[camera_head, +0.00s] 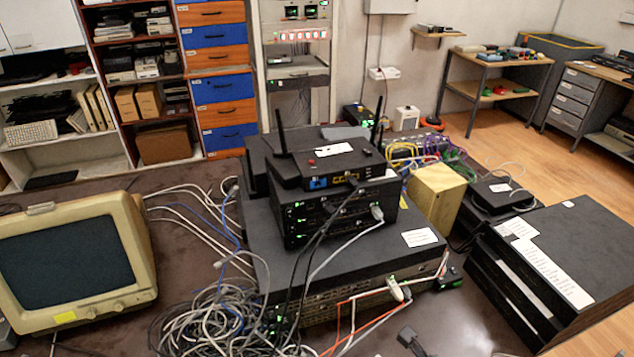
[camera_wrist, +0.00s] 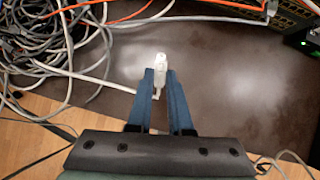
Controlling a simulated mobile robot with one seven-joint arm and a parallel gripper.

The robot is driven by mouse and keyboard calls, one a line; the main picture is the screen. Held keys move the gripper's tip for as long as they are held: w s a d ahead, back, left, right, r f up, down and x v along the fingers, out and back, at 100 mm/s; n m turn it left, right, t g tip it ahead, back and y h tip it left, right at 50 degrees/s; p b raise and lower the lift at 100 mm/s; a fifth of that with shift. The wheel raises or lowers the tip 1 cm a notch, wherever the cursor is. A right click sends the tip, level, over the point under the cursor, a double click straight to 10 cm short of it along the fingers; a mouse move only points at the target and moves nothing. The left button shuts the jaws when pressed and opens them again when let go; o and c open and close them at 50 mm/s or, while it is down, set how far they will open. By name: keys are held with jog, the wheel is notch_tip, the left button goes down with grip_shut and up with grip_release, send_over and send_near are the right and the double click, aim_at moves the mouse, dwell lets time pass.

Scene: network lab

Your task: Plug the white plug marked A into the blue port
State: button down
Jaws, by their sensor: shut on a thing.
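In the wrist view, my gripper (camera_wrist: 160,76) is shut on a white plug (camera_wrist: 159,60). The plug sits between the tips of the two blue fingers, its front end sticking out past them. No letter A can be read on it. The blue port (camera_head: 318,183) shows in the head view, at the left of the front of the small black router on top of the stack. It looks empty. The port is not in the wrist view, and the held plug cannot be made out in the head view.
The router (camera_head: 340,169) with upright antennas stands on stacked black switches (camera_head: 335,220) and a wide black box (camera_head: 285,262). Black and grey cables hang in front. A cable tangle (camera_head: 220,325) lies left, with a monitor (camera_head: 75,255) beyond. Black boxes (camera_head: 560,250) stand right.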

dwell(0.3)
jog(key=w+a+r+p, duration=0.4)
jog(key=w+r, duration=0.3)
jog(key=r, duration=0.2)
jog(key=w+a+r+m+p, duration=0.1)
jog(key=w+a+r+p, duration=0.3)
jog(key=w+r, duration=0.3)
jog(key=w+a+r+m+h+p, duration=0.1)
jog(key=w+a+r+p, duration=0.3)
jog(key=w+r, duration=0.3)
jog(key=shift+w+a+r+t, duration=0.1)
jog(key=shift+a+r, duration=0.15)
jog(key=shift+r, duration=0.35)
jog(key=shift+w+a+r+t, duration=0.1)
jog(key=shift+w+a+r, duration=0.1)
jog(key=shift+r, duration=0.4)
jog(key=shift+w+a+r+t, duration=0.1)
jog(key=shift+a+r, duration=0.15)
jog(key=shift+r, duration=0.45)
jog(key=c, duration=1.3)
grip_release()
jog(key=shift+c, duration=0.2)
grip_shut()
